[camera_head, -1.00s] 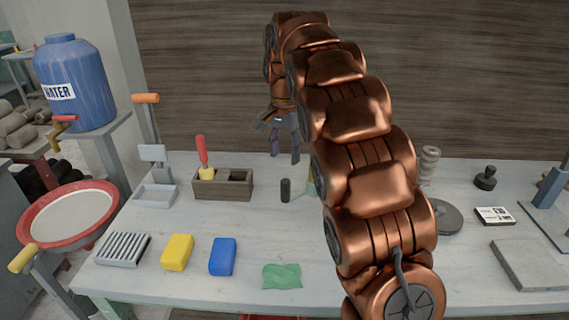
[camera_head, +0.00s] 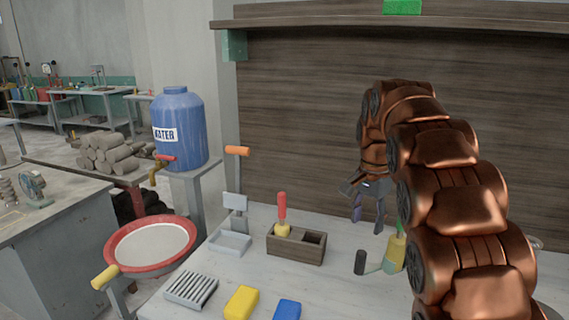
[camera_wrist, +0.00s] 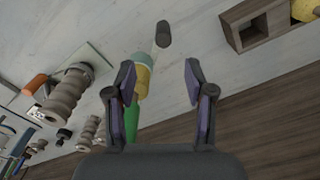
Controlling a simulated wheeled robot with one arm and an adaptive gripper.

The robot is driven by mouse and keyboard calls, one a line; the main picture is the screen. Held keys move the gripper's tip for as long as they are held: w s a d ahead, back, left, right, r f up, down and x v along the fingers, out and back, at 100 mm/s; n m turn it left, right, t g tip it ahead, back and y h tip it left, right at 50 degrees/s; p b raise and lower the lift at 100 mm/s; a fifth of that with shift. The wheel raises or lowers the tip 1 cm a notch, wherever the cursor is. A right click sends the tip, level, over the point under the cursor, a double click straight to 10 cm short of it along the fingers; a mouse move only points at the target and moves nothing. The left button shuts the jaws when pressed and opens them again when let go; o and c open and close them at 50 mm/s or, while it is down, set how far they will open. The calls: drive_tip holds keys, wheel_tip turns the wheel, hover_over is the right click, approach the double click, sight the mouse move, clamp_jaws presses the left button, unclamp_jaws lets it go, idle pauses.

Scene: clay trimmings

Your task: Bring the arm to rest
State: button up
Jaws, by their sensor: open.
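My gripper (camera_head: 368,204) hangs fingers-down above the back of the white workbench (camera_head: 345,262), in front of the wood panel. Its two fingers are apart with nothing between them; they also show in the wrist view (camera_wrist: 160,92). Below and to the right of it in the head view is a yellow tool with a green handle (camera_head: 396,250). In the wrist view that tool (camera_wrist: 142,82) passes partly behind the left finger; I cannot tell its exact distance. A dark cylinder (camera_head: 360,262) lies beside it. My arm hides the right part of the bench.
A wooden two-slot holder (camera_head: 296,246) holds a red-handled tool (camera_head: 282,208). A yellow block (camera_head: 241,302), a blue block (camera_head: 287,310) and a ribbed rack (camera_head: 191,289) are near the front. A blue water tank (camera_head: 180,125) and a red-rimmed basin (camera_head: 150,245) stand left.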

drive_tip(key=s+a+f+n, duration=0.2)
drive_tip(key=s+f+n, duration=0.1)
drive_tip(key=s, duration=1)
drive_tip(key=s+a+f+n+g+p, duration=0.1)
drive_tip(key=s+f+n, duration=0.3)
drive_tip(key=s, duration=0.9)
drive_tip(key=s+a+f+n, duration=0.3)
drive_tip(key=s, duration=1)
drive_tip(key=shift+f+n+g, duration=0.25)
drive_tip(key=shift+n+g, duration=0.15)
drive_tip(key=shift+d, duration=0.1)
